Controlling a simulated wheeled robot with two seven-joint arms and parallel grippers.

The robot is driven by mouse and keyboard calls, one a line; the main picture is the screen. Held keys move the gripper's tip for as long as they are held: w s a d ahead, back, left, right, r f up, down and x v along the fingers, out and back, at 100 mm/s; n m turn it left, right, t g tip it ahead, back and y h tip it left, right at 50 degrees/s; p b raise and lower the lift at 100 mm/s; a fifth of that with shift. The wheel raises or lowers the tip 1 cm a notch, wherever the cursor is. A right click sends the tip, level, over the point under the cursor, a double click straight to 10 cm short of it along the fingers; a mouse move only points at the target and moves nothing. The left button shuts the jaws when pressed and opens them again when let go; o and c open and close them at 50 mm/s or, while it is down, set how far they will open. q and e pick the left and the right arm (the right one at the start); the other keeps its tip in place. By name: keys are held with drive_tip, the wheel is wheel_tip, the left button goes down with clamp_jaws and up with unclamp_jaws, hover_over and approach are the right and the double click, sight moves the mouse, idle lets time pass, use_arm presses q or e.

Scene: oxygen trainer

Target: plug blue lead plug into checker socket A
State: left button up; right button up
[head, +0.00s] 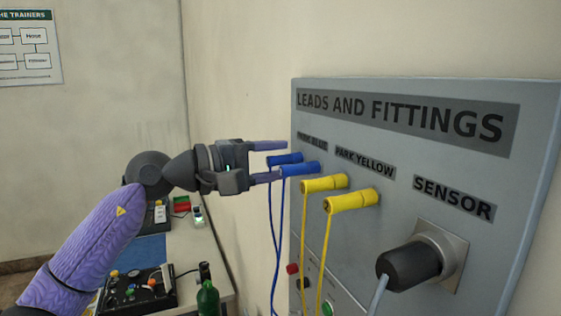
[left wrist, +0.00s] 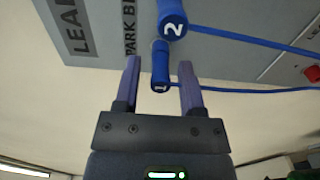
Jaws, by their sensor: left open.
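Two blue lead plugs stick out of the grey panel under the "PARK BLUE" label. The far one, marked 1 (head: 284,159), also shows in the left wrist view (left wrist: 160,72). The other, marked 2 (head: 302,169), shows beside it in the left wrist view (left wrist: 172,20). My left gripper (head: 277,162) is open, with one finger on each side of plug 1 and visible gaps between fingers and plug. Blue leads hang down from both plugs. My right gripper is out of view. I cannot make out a socket marked A.
Two yellow plugs (head: 324,184) and a black sensor connector (head: 408,266) stand out from the panel (head: 400,90), right of the blue ones. A table at lower left bears a black box with knobs (head: 140,290) and a green bottle (head: 208,298).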

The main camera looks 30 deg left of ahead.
sight(267, 161)
use_arm(q)
drive_tip(key=shift+c, duration=0.2)
clamp_jaws()
drive_tip(key=shift+s+a+f+b, duration=0.1)
drive_tip(key=shift+a+b, duration=0.05)
drive_tip(key=shift+b, duration=0.3)
drive_tip(key=shift+s+a, duration=0.15)
drive_tip(key=shift+s, duration=0.05)
drive_tip(key=shift+b+v, duration=0.85)
drive_tip(key=shift+v, duration=0.15)
drive_tip(key=shift+s+a+b, duration=0.4)
drive_tip(key=shift+s+b, duration=0.05)
drive_tip(key=shift+b, duration=0.15)
drive_tip(key=shift+s+a+b, duration=0.3)
drive_tip(key=shift+s, duration=0.15)
